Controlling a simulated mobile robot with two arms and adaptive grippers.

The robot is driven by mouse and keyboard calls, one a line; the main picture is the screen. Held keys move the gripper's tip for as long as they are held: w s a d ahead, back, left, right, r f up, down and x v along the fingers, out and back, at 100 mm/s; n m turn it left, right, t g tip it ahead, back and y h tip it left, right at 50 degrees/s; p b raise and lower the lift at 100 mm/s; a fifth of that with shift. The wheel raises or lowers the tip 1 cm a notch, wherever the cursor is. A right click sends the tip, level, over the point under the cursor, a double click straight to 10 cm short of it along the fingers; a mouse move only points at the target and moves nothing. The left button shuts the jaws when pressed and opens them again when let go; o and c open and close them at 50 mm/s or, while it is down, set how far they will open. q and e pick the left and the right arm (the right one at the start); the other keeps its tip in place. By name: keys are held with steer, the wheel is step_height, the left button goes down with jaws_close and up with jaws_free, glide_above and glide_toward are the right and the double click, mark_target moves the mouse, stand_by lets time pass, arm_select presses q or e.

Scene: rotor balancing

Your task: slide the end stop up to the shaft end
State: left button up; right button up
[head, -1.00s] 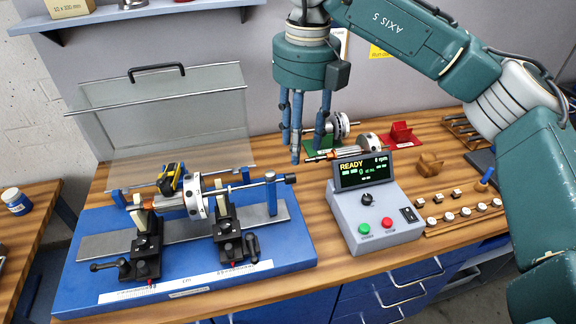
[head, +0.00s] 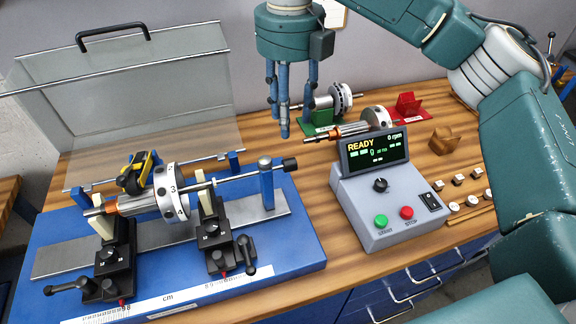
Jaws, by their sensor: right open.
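The end stop (head: 267,187) is a blue post with a round silver top at the right of the balancing machine, with a black knob (head: 290,165) on its right side. The rotor (head: 170,192), a numbered silver disc on a shaft, lies across two black supports. A thin silver rod (head: 236,178) runs between the rotor side and the post; I cannot tell where the shaft end meets it. My right gripper (head: 284,103) points down, open and empty, above and behind the knob, apart from it. My left gripper is not in view.
A clear hinged cover (head: 130,95) stands raised behind the machine on its blue base (head: 305,240). A control box (head: 385,205) reading READY stands to the right. Behind it are a second rotor (head: 375,120), a green stand (head: 318,128) and a red block (head: 410,105).

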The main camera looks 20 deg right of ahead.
mark_target(289, 159)
step_height(289, 159, down, 2)
steer(key=shift+f, duration=0.15)
arm_select(q)
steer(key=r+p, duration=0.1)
steer(key=p, duration=0.1)
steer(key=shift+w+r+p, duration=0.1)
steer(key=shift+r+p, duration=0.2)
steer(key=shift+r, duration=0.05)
arm_select(e)
step_height(289, 159, down, 10)
steer(key=shift+r, duration=0.2)
